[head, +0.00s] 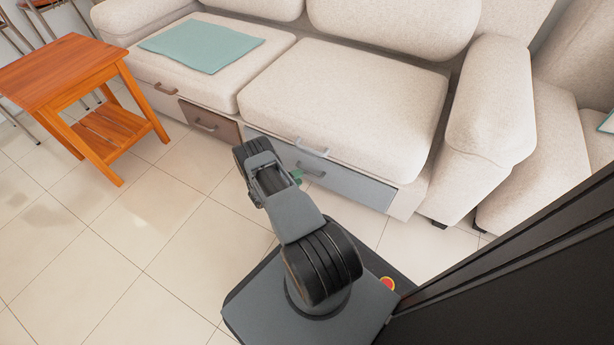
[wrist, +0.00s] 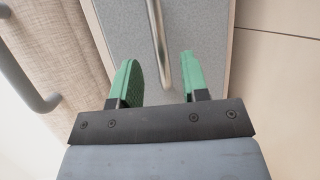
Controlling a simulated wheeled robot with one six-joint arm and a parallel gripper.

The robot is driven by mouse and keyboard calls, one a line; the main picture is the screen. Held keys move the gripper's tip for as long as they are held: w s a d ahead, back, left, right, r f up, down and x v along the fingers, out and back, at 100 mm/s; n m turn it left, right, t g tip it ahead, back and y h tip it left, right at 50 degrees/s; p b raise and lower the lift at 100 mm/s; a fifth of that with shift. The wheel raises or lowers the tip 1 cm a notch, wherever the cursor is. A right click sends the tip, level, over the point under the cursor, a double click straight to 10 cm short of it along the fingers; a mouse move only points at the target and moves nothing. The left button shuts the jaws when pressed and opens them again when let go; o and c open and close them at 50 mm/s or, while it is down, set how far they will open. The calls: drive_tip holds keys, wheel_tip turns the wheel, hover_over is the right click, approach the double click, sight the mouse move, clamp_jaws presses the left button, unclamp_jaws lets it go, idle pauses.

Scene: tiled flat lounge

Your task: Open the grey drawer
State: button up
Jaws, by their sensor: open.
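The grey drawer (head: 352,186) is set in the base of the cream sofa, below the right seat, and looks shut. Its pale bar handle (head: 311,170) also shows in the wrist view as a metal bar (wrist: 158,45); the drawer's speckled grey front (wrist: 205,22) is behind it. My gripper (wrist: 160,65) has green fingers spread apart, with the end of the bar showing between them. They hold nothing; I cannot tell how far the bar is from the fingers in depth. In the head view my gripper (head: 297,177) is mostly hidden by my arm, with a bit of green visible.
Another handle (head: 312,148) sits just above the grey drawer and shows at the wrist view's left (wrist: 25,90). A dark brown drawer (head: 210,122) is to the left. A wooden side table (head: 60,70) stands at the left. Tiled floor (head: 140,230) is clear in front.

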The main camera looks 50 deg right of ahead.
sight(307, 173)
drive_tip(key=shift+b+x, duration=0.7)
drive_tip(key=shift+x, duration=2)
clamp_jaws()
drive_tip(key=shift+a, duration=0.15)
